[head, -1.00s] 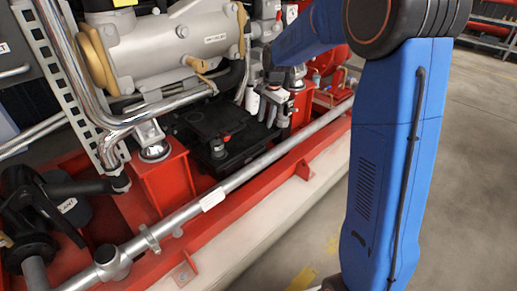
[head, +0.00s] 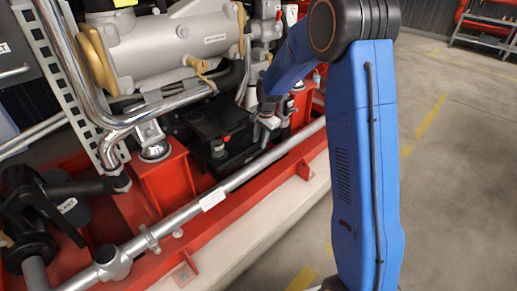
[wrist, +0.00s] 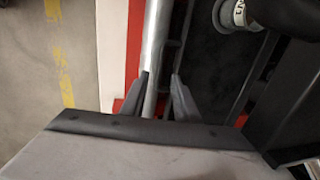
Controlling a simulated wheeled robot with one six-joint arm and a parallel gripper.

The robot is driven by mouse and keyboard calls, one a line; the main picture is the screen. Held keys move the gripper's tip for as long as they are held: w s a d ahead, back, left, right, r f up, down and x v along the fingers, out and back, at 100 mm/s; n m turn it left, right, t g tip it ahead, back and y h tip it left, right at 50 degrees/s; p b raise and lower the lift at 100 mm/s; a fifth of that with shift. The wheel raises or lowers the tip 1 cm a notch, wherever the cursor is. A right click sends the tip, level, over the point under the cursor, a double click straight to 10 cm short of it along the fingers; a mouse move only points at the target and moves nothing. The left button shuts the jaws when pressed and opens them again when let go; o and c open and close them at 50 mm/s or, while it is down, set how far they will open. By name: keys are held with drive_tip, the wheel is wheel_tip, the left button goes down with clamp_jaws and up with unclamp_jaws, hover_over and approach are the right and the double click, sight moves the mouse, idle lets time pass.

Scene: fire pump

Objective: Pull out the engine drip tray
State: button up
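The black engine drip tray (head: 235,150) lies low in the red base frame, below the grey engine parts, behind the silver rail in the head view. A dark flat surface (wrist: 215,65) right of the rail in the wrist view looks like part of it. My gripper (head: 263,128) is above the tray's right end, near the rail. In the wrist view its two fingers (wrist: 159,92) are apart, with nothing visibly clamped. The silver rail shows between and beyond them; I cannot tell whether they touch it.
The silver rail (head: 240,178) runs along the front of the red frame (head: 305,171). A red block (head: 165,180) and black valve parts (head: 65,200) stand at the left. The concrete floor (head: 450,200) at the right is open.

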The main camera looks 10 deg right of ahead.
sight(258, 147)
drive_tip(key=shift+w+a+f, duration=0.15)
drive_tip(key=shift+w+f, duration=0.05)
drive_tip(key=shift+f, duration=1.15)
drive_tip(key=shift+w+a+f, duration=0.1)
drive_tip(key=shift+w+f, duration=0.1)
drive_tip(key=shift+f, duration=1.15)
clamp_jaws()
